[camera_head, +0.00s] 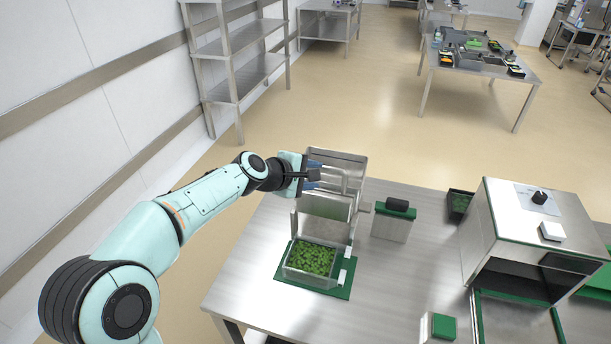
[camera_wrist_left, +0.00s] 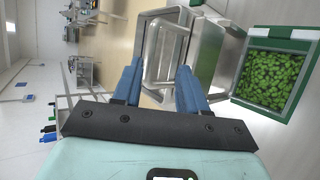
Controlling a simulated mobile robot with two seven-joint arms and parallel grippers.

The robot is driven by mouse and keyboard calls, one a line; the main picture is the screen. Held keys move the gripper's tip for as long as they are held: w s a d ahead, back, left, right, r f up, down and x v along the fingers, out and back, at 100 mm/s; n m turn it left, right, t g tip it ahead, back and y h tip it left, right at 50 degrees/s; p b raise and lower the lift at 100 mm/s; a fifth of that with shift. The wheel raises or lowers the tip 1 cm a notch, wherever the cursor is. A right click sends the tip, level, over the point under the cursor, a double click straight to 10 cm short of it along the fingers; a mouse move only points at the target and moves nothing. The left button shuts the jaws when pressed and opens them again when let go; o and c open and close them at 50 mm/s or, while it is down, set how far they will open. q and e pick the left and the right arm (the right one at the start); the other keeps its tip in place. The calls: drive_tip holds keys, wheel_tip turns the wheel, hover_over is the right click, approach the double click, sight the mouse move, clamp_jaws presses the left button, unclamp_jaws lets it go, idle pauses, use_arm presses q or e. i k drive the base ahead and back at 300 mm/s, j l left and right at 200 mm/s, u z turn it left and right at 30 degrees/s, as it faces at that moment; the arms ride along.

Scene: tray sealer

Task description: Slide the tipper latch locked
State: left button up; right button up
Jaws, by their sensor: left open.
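The metal tipper (camera_head: 325,208) stands on the steel table, with a tray of green pieces (camera_head: 312,258) in front of it on a green mat. My left gripper (camera_head: 316,176) is at the tipper's upper part. In the left wrist view its blue fingers (camera_wrist_left: 157,72) are apart, with a looped metal bar handle (camera_wrist_left: 168,26) of the tipper between and beyond them. I cannot tell whether the fingers touch the bar. My right gripper is out of view.
The sealer machine (camera_head: 530,235) stands further right, with a small green-topped box (camera_head: 442,327) at the front. Bare steel table (camera_head: 385,280) lies between. Shelving (camera_head: 240,60) stands behind at the left.

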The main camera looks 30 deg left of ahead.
sight(395, 206)
drive_tip(key=k+j, duration=0.15)
drive_tip(key=k, duration=0.35)
drive_tip(key=k+j, duration=0.15)
drive_tip(key=k, duration=0.35)
